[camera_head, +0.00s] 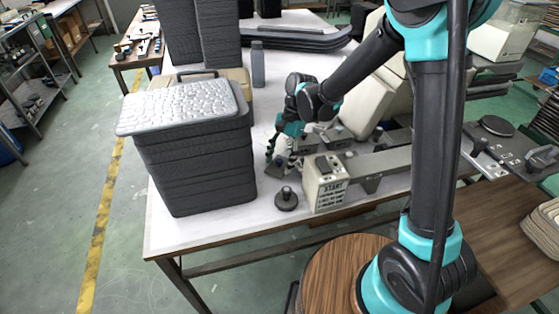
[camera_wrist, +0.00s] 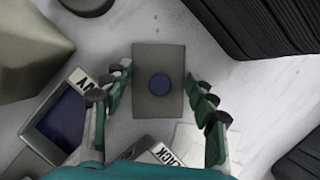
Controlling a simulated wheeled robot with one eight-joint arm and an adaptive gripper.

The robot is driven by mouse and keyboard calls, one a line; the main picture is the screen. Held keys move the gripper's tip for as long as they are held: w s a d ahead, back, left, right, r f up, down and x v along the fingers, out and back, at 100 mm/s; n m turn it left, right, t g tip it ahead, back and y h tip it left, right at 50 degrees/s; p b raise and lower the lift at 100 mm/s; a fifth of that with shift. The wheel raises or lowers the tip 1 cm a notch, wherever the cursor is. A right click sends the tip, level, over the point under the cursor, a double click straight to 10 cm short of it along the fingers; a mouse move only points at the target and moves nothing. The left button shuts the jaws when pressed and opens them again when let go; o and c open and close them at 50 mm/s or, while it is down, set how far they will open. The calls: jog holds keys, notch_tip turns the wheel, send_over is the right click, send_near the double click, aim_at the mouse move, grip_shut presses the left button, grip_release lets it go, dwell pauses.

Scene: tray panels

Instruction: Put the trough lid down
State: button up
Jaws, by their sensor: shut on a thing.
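The trough lid (camera_wrist: 148,101) is a flat grey-brown rectangular plate with a round blue knob in its middle. In the head view my gripper (camera_head: 281,163) points down over the white table, between the grey stack and the machine. The lid is small and dark there and partly hidden by the fingers. I cannot tell whether it touches the table. A tray with a blue inside (camera_wrist: 66,118) and a lettered edge is at the lower left of the wrist view.
A tall stack of dark grey trays (camera_head: 200,160) stands left of my gripper, a pale textured pack on top. A START box (camera_head: 325,182) and a black knobbed disc (camera_head: 286,199) stand in front. A grey bottle (camera_head: 258,66) is behind. White table shows around the lid.

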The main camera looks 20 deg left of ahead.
jog(key=o, duration=0.8)
jog(key=v, duration=1.2)
